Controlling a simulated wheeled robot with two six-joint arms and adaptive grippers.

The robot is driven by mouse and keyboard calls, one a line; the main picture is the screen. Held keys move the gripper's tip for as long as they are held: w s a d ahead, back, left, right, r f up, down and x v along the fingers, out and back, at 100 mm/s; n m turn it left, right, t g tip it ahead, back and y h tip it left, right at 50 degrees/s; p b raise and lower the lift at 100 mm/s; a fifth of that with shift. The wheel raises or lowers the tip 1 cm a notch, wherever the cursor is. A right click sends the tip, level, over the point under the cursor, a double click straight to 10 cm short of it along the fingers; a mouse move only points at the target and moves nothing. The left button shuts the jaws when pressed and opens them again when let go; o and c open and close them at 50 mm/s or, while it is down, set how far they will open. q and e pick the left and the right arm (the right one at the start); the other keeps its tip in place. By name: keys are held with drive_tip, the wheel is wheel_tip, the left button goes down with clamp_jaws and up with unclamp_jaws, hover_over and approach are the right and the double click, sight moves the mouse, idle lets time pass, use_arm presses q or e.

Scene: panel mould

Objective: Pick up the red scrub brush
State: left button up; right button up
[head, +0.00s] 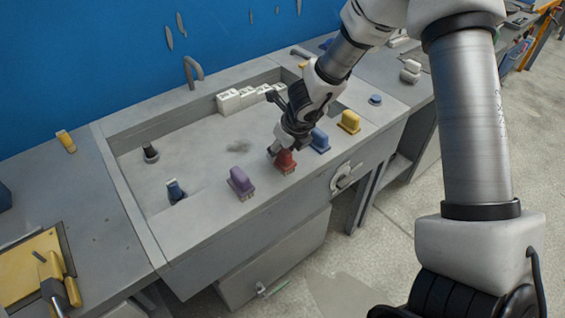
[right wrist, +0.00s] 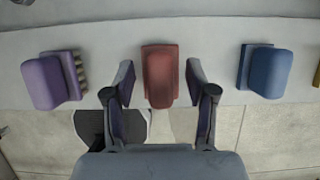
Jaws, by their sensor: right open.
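The red scrub brush (head: 285,161) stands on the front ledge of the grey sink bench, between a purple brush and a blue brush. In the right wrist view the red brush (right wrist: 160,76) lies between the two spread fingers of my right gripper (right wrist: 160,90), with a gap on either side. In the head view my right gripper (head: 290,146) is right above and behind the red brush and hides part of its top. It is open and holds nothing. My left gripper is not in view.
The purple brush (head: 241,184) stands to the left of the red one, the blue brush (head: 320,140) to the right, with a yellow brush (head: 350,121) beyond it. White blocks (head: 229,101) line the basin's back. The basin floor near the ledge is mostly clear.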

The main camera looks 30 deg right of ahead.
clamp_jaws()
drive_tip(key=shift+r, duration=0.2)
